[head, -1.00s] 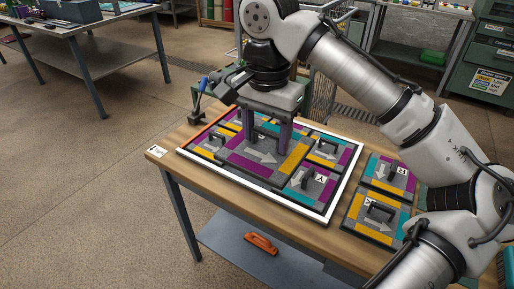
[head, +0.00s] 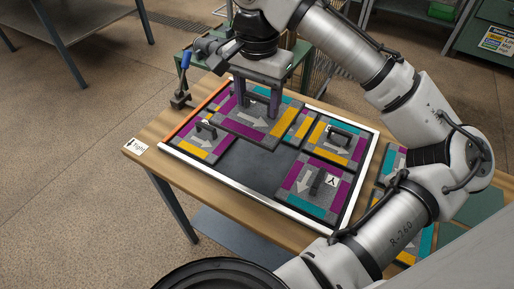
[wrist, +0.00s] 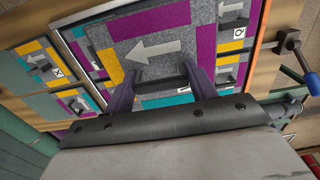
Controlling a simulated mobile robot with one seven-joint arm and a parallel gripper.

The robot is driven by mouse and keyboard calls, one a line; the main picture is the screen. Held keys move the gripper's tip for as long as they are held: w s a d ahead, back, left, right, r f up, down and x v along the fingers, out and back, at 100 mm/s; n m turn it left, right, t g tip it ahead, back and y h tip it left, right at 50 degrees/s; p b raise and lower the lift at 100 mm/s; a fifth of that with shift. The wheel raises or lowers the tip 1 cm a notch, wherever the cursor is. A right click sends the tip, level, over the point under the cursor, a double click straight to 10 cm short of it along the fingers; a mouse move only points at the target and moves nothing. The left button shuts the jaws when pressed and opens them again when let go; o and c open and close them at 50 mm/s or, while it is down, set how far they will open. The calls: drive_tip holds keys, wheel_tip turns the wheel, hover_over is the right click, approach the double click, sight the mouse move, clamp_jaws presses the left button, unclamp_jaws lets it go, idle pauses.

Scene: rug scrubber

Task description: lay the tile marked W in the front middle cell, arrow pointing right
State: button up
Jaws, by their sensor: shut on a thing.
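My gripper (head: 258,102) is shut on the handle of a grey tile (head: 232,122) with purple and yellow edges. It holds the tile over the back of the framed tray (head: 270,202), apparently raised. The tile's arrow points right and slightly nearer in the head view; its letter cannot be read. In the wrist view the same tile (wrist: 150,50) lies between the fingers, its arrow pointing left. The front middle cell (head: 248,166) is bare and dark, nearer than the held tile. A front left tile (head: 203,145) and a front right tile (head: 315,187) flank it.
Another handled tile (head: 337,140) lies at the tray's back right. More tiles (wrist: 40,65) lie on the table beside the tray, partly behind my arm in the head view. A blue-handled clamp (head: 183,85) stands at the tray's back left corner. A small card (head: 135,146) lies at the left.

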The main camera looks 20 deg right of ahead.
sight(258, 101)
wheel_tip(258, 101, down, 15)
drive_tip(key=shift+f, duration=0.15)
idle(0.4)
drive_tip(key=shift+f+b, duration=0.2)
drive_tip(key=shift+b, duration=0.15)
drive_tip(key=o, duration=1.2)
drive_tip(key=shift+c, duration=0.2)
wheel_tip(258, 101, up, 12)
drive_tip(key=shift+r, duration=0.2)
